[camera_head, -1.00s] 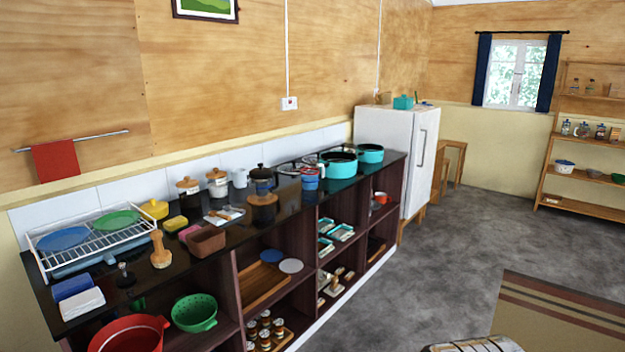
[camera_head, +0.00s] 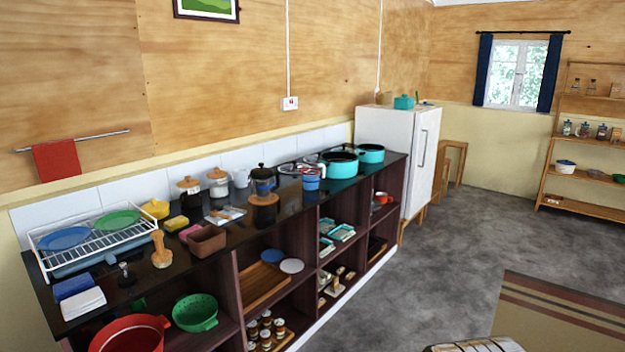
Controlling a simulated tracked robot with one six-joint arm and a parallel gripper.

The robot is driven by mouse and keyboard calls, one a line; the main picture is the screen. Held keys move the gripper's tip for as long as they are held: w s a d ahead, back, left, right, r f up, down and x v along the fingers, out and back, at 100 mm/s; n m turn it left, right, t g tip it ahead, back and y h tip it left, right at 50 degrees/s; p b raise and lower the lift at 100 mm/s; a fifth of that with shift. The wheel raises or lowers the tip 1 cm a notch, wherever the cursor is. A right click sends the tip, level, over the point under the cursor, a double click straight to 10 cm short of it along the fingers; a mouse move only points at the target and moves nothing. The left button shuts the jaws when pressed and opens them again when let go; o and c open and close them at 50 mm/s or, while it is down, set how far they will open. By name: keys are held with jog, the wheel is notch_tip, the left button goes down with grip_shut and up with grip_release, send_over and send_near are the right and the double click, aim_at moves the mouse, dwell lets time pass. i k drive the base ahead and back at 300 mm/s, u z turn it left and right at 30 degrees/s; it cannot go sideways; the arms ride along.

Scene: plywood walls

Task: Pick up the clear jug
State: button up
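I cannot pick out a clear jug with certainty. A see-through vessel with a dark lid and frame (camera_head: 263,181) stands upright on the black counter (camera_head: 135,266), above a round wooden piece. It looks like a coffee plunger, and the counter's blue and dark items show around it. A small white jug or mug (camera_head: 240,178) stands just left of it. Small clear jars (camera_head: 584,130) stand on the far right shelf. My gripper is not in view.
Lidded canisters (camera_head: 217,182), a brown tub (camera_head: 206,240), a wooden pestle-like piece (camera_head: 161,250) and a dish rack (camera_head: 98,246) crowd the counter. Teal pots (camera_head: 341,165) stand near the white fridge (camera_head: 391,150). Grey floor (camera_head: 430,260) is open to the right; a striped rug (camera_head: 565,310) lies there.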

aim_at(311, 172)
jog(key=u, duration=0.2)
jog(key=k, duration=0.55)
jog(key=u, duration=0.55)
jog(key=k, duration=0.75)
jog(key=z, duration=0.1)
jog(key=i, duration=0.6)
jog(key=z, duration=0.75)
jog(key=i, duration=0.7)
jog(key=z, duration=0.55)
jog(key=i, duration=1.55)
jog(key=z, duration=0.1)
